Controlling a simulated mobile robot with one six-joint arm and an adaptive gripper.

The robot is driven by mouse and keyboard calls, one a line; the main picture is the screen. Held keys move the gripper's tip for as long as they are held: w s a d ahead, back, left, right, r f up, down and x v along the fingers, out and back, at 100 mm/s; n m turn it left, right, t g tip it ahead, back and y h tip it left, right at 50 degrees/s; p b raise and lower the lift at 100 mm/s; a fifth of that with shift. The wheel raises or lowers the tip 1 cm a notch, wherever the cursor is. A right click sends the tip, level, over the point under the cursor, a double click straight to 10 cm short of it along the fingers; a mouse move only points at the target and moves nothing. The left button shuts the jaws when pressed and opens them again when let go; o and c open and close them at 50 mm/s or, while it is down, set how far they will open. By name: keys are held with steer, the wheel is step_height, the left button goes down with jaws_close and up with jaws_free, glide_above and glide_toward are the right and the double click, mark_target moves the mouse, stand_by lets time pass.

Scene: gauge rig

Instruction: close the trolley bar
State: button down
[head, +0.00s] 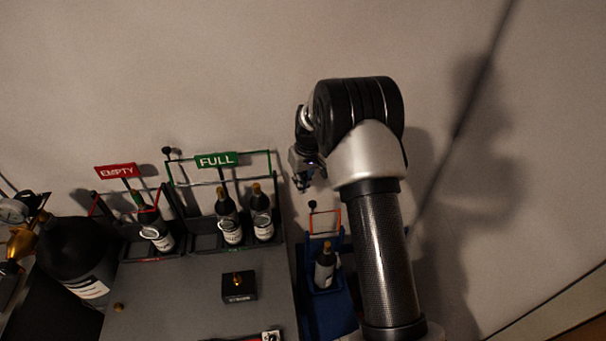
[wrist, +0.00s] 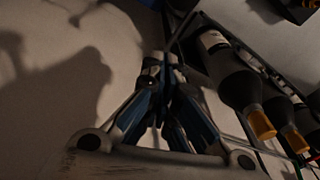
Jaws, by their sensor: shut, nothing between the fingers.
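The blue trolley (head: 326,303) stands right of the bench in the head view, with a dark bottle (head: 325,265) upright in it. Its orange bar (head: 325,213) stands raised behind the bottle, with a black knob (head: 312,204) at its upper left. My gripper (head: 303,183) is above and slightly left of the bar, apart from it in the picture. It is shut and empty. Its fingers also show together in the wrist view (wrist: 165,68). I cannot make out the orange bar in the wrist view.
Left of the trolley, a rack with a green FULL sign (head: 216,160) holds two bottles under a green frame. A rack with a red EMPTY sign (head: 116,171) holds one bottle. A small black block (head: 239,287) sits on the grey bench (head: 180,300). The pale wall is close behind.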

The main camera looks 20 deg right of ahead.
steer(key=shift+s+d+r, duration=0.1)
steer(key=shift+s+r, duration=0.1)
steer(key=shift+s, duration=0.75)
steer(key=shift+s+d+r, duration=0.1)
steer(key=shift+s+r, duration=0.05)
steer(key=shift+s, duration=0.8)
steer(key=shift+b, duration=0.4)
